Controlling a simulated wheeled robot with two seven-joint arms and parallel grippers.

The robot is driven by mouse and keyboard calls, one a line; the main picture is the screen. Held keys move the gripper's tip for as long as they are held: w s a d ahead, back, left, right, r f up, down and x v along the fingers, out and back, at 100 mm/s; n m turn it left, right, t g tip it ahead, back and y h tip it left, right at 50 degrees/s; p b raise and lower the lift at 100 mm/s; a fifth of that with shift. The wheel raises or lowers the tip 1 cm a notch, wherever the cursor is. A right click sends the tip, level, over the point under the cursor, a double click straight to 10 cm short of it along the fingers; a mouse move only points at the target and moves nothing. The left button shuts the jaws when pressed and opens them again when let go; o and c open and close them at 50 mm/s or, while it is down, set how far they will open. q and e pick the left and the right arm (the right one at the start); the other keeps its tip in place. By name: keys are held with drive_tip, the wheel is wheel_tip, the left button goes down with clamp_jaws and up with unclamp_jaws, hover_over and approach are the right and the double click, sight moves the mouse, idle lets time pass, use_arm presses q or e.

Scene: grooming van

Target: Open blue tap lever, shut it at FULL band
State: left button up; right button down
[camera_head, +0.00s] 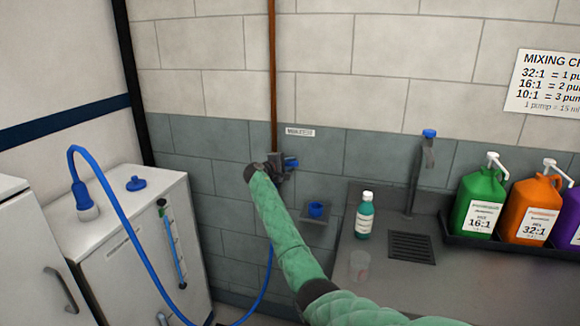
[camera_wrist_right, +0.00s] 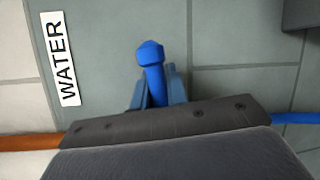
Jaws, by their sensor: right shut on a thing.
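The blue tap lever (camera_wrist_right: 151,62) is on the wall by the WATER label (camera_wrist_right: 57,58); its tip points up in the right wrist view. My right gripper (camera_wrist_right: 155,95) is shut on the lever, one finger on each side. In the head view my right arm reaches from lower right to the tap, where the gripper (camera_head: 287,163) covers most of the tap body. A sight gauge (camera_head: 172,245) with a blue strip and a green mark near its top is on the white tank's front (camera_head: 120,265). Its lettering is too small to read. My left gripper is out of view.
A blue hose (camera_head: 110,195) arches from the tank's top and runs low towards the tap. A blue cap (camera_head: 135,183) lies on the tank. The counter at right holds a teal bottle (camera_head: 365,218), a faucet (camera_head: 420,175) and pump jugs (camera_head: 480,205).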

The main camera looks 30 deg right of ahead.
drive_tip(key=shift+w+r+n+h, duration=0.1)
drive_tip(key=shift+r+n+h, duration=0.5)
drive_tip(key=shift+n, duration=0.4)
drive_tip(key=shift+a+r+n, duration=0.15)
drive_tip(key=shift+r+n, duration=0.1)
drive_tip(key=shift+n, duration=0.05)
drive_tip(key=c, duration=1.4)
unclamp_jaws()
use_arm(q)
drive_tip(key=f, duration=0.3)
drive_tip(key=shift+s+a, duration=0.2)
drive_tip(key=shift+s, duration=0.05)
use_arm(e)
drive_tip(key=shift+a, duration=0.1)
